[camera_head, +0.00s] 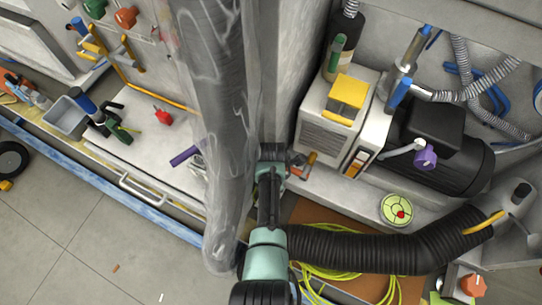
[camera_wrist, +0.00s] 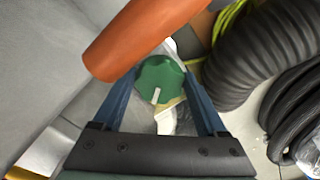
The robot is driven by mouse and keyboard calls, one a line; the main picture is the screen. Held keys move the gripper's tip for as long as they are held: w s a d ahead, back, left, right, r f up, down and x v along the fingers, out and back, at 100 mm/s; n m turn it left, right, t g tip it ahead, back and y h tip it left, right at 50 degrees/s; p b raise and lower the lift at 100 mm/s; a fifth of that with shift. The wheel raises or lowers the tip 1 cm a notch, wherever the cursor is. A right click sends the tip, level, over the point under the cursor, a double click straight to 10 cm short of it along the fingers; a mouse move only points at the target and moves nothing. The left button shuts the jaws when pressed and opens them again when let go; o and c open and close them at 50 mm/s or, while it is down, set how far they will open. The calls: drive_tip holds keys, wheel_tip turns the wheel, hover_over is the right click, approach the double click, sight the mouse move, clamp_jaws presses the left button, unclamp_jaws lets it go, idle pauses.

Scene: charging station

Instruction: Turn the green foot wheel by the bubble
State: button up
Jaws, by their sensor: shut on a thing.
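The green foot wheel (camera_wrist: 160,74) is a ridged knob with a white pointer mark, in the middle of the wrist view. The two blue fingers of my gripper (camera_wrist: 160,82) stand on either side of it and are shut on it. In the head view my arm reaches down past the hanging clear sheet, and the fingertips and green wheel are hidden there. A round yellow-green disc with a red dot (camera_head: 397,209), perhaps the bubble level, lies on the ledge to the right of my arm.
An orange cylinder (camera_wrist: 140,38) hangs close above the wheel in the wrist view. A thick black corrugated hose (camera_wrist: 245,55) runs at the right; it crosses the head view too (camera_head: 370,250). A cream box with a yellow handle (camera_head: 330,115) stands behind. Clear plastic sheeting (camera_head: 215,90) hangs beside my arm.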

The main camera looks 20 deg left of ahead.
drive_tip(key=n, duration=0.4)
drive_tip(key=shift+w+a+n, duration=0.1)
drive_tip(key=shift+a+n, duration=0.1)
drive_tip(key=shift+n, duration=0.2)
idle(0.4)
drive_tip(key=o, duration=1.3)
drive_tip(key=shift+r, duration=0.1)
wheel_tip(320, 180, up, 13)
drive_tip(key=p, duration=0.3)
